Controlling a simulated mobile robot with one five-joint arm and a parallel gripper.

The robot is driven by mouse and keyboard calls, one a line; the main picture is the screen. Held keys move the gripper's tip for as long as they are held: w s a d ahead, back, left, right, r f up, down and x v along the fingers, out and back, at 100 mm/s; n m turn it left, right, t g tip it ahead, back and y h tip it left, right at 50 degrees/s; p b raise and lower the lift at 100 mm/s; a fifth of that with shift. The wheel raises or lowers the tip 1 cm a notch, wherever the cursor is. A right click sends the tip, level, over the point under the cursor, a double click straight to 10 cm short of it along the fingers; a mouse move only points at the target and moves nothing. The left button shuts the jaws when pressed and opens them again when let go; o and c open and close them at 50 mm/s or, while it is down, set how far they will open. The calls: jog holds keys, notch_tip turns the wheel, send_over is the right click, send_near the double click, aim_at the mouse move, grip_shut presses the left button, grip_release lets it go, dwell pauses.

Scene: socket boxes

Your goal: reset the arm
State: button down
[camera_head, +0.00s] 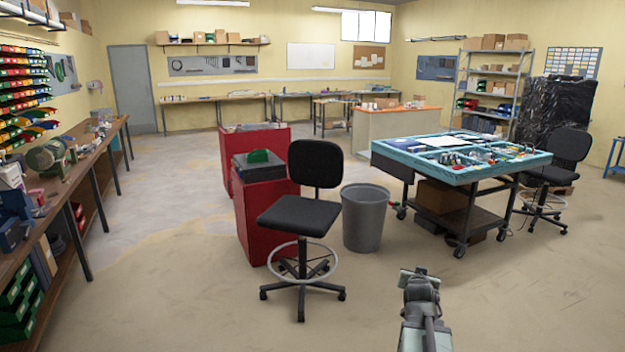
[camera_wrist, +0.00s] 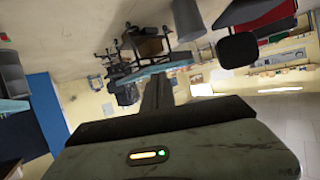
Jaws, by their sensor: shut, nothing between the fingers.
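My arm stands raised at the bottom right of the head view, over bare floor and touching nothing there. In the wrist view my gripper (camera_wrist: 157,82) shows as narrow dark fingers closed together beyond the wide grey-green housing. It is shut, and nothing is held between the fingers. The wrist view is turned over, with the floor at the top and the room tilted.
A black swivel chair (camera_head: 305,190) and a grey bin (camera_head: 365,220) stand ahead. Behind them are red cabinets (camera_head: 268,215). A blue-topped wheeled table (camera_head: 400,155) is at right, near another black chair (camera_head: 570,146). A workbench (camera_head: 75,185) runs along the left. The front floor is clear.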

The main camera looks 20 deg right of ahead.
jog(key=w+a+f+n+g+y+p, duration=0.1)
jog(key=w+a+f+n+y, duration=0.1)
jog(key=a, duration=1)
jog(key=w+a+f+n+g+y, duration=0.1)
jog(key=w+a+f+n+y, duration=0.15)
jog(key=a, duration=0.85)
jog(key=w+a+f+n+g+y+p, duration=0.1)
jog(key=w+a+f+y, duration=0.15)
jog(key=a, duration=0.95)
jog(key=s+a+f+n+g+y, duration=0.1)
jog(key=s+a+f+g, duration=0.1)
jog(key=s+a, duration=0.3)
jog(key=s+a+f+n+g, duration=0.2)
jog(key=s+a+g, duration=0.3)
jog(key=s, duration=0.4)
jog(key=shift+s+f+y, duration=0.4)
jog(key=shift+f, duration=0.1)
jog(key=shift+a, duration=0.1)
